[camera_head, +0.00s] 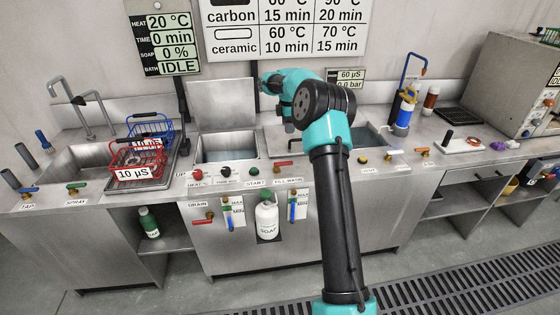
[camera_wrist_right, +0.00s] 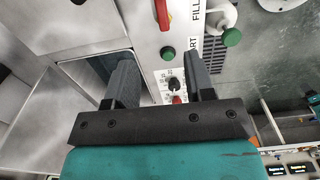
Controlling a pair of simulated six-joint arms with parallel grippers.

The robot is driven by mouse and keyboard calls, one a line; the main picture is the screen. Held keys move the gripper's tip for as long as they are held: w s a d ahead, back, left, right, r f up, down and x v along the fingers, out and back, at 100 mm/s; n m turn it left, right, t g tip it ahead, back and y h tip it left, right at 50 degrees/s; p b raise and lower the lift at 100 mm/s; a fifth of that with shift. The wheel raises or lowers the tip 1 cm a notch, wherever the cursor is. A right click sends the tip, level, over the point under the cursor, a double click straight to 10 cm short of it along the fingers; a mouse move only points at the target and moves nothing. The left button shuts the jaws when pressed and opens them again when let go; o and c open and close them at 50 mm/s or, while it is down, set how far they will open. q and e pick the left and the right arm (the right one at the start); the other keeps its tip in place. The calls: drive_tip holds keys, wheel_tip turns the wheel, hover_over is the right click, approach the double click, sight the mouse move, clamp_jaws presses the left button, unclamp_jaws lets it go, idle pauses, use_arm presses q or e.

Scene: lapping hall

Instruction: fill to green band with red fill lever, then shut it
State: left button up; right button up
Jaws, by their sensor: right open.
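The red fill lever (camera_head: 283,164) sits on the counter above the FILL WATER label; its red handle also shows at the top of the right wrist view (camera_wrist_right: 162,14). The open bath basin (camera_head: 228,155) is left of it, lid raised. Its water level is hard to tell. Two level gauges with MAX and MIN marks, one at the left (camera_head: 227,213) and one at the right (camera_head: 293,207), are on the front panel; their green bands are too small to read. My right gripper (camera_wrist_right: 160,75) is open and empty above the counter, apart from the lever. My left gripper is not in view.
A red basket (camera_head: 138,160) and a blue basket (camera_head: 150,130) stand left of the bath. A white soap bottle (camera_head: 267,218) sits in the front recess. A second basin (camera_head: 368,137) is partly behind my right arm. The display (camera_head: 165,42) reads IDLE.

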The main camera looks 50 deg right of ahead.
sight(288, 162)
drive_tip(key=shift+f, duration=0.15)
wheel_tip(288, 162, down, 17)
drive_tip(key=shift+f, duration=0.15)
idle(0.7)
clamp_jaws()
idle(0.5)
